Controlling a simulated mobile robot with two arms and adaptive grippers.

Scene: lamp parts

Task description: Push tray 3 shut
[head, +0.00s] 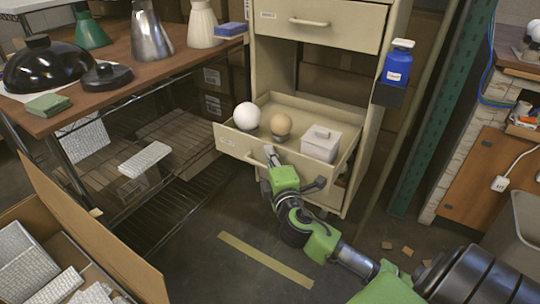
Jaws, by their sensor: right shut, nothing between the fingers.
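A cream tray (232,143) is pulled out of the tall cream cabinet, with a bar handle on its front. Its small label is too small to read, so I cannot confirm that it is tray 3. It holds a white globe (247,116), a beige globe (281,124) on a dark base and a white lidded box (321,143). My right gripper (271,155) is shut and empty, its tip at the tray's front by the right end of the handle. I cannot tell whether it touches. My left gripper is not in view.
A closed upper drawer (318,24) sits above the open bay. A blue bottle (397,62) stands on a side bracket at the cabinet's right. A wire shelf rack (190,200) is at the left, and an open carton (95,240) at lower left. Floor in front is mostly clear.

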